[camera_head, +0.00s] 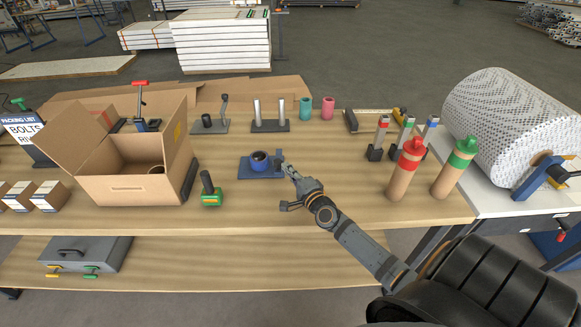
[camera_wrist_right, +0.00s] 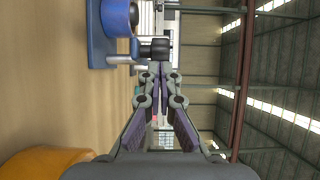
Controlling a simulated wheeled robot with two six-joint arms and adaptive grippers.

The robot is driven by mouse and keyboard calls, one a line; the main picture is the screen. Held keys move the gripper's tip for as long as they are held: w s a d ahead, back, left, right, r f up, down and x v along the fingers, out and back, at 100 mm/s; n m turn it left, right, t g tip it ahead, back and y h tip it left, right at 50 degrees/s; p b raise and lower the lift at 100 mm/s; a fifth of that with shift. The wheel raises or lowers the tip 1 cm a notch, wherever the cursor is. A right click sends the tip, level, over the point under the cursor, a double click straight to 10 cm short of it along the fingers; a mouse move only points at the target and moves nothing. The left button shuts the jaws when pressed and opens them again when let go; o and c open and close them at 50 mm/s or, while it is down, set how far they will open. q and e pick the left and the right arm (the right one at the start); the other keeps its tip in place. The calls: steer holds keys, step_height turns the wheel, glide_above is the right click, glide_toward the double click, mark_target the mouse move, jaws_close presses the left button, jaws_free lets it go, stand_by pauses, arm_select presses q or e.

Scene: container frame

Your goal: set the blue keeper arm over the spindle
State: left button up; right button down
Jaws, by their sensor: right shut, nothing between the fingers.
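A blue fixture (camera_head: 246,170) stands mid-table. A blue ring-shaped piece with a dark centre (camera_head: 259,160) sits on it, around what looks like the spindle. A small upright piece (camera_head: 279,158) rises at the fixture's right end and may be the keeper arm; I cannot make out its shape. My right gripper (camera_head: 286,170) is shut and empty just right of the fixture. In the right wrist view my right gripper (camera_wrist_right: 160,78) points at a dark knob (camera_wrist_right: 155,48) above a short metal post (camera_wrist_right: 119,60), beside the blue fixture (camera_wrist_right: 98,42). Contact is unclear. My left gripper is out of view.
An open cardboard box (camera_head: 130,190) and a green-based dark handle (camera_head: 211,190) stand to the left. Red-capped (camera_head: 405,170) and green-capped (camera_head: 455,168) bottles stand to the right. A stand with two metal posts (camera_head: 270,125) is behind. The table's front middle is clear.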

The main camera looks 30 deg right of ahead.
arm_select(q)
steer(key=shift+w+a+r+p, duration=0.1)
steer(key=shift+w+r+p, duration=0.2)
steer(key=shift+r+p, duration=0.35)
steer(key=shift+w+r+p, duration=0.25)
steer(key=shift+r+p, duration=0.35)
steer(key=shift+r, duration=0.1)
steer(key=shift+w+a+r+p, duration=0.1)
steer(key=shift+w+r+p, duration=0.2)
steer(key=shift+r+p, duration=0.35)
arm_select(e)
steer(key=shift+w+a+m+g+h, duration=0.25)
steer(key=shift+w+a+m+h, duration=0.4)
steer(key=shift+w+a+h, duration=1.15)
steer(key=shift+w+a+m+g+h, duration=0.2)
steer(key=shift+w+a+m, duration=0.7)
steer(key=shift+w, duration=1.95)
steer(key=shift+w+a+m+g+h, duration=0.3)
steer(key=shift+w+a+h, duration=0.7)
steer(key=shift+w+a, duration=1.05)
steer(key=shift+w+d, duration=0.3)
steer(key=shift+w, duration=0.05)
